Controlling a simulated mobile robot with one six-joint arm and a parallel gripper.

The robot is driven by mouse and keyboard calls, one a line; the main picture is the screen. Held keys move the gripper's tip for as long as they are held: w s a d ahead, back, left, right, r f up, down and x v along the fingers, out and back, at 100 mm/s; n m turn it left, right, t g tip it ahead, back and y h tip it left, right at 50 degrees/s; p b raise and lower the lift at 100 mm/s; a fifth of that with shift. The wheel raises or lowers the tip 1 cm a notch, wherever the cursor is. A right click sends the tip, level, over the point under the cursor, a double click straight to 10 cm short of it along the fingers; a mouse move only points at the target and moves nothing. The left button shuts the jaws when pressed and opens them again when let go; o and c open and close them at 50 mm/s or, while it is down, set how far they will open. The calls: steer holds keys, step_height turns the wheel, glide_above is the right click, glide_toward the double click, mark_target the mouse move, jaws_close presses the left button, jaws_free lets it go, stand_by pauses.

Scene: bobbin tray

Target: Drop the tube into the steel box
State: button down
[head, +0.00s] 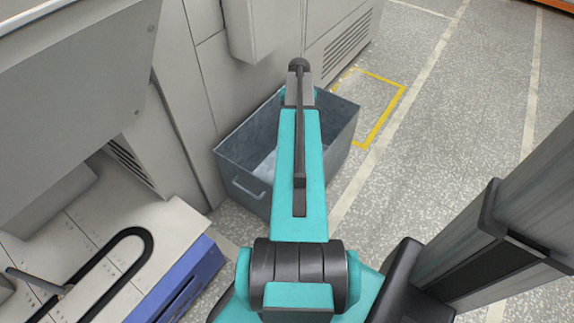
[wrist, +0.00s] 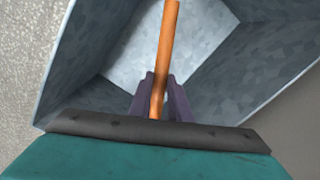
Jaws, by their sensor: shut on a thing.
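The steel box (head: 243,165) is a grey open-topped bin with a handle on its front, standing on the floor against the machine. It also fills much of the wrist view (wrist: 262,62), with its pale bottom showing. My gripper (wrist: 160,92) has purple fingers and is shut on an orange tube (wrist: 168,45). In the wrist view the tube appears over the box opening, with the box's inner walls and bottom behind it. The tube's near end is partly hidden by the fingers and wrist. In the head view my arm reaches over the box and hides the gripper and tube.
A grey machine (head: 190,90) stands along the left and behind the box. A blue-edged bench (head: 180,285) with a black looped track (head: 145,240) is at lower left. Speckled floor with a yellow marked outline (head: 385,110) is clear to the right.

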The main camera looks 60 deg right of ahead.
steer(key=c, duration=1.6)
jaws_free()
steer(key=shift+r, duration=0.1)
step_height(320, 180, up, 14)
steer(key=p, duration=0.2)
steer(key=shift+f+p, duration=0.2)
steer(key=shift+p, duration=0.15)
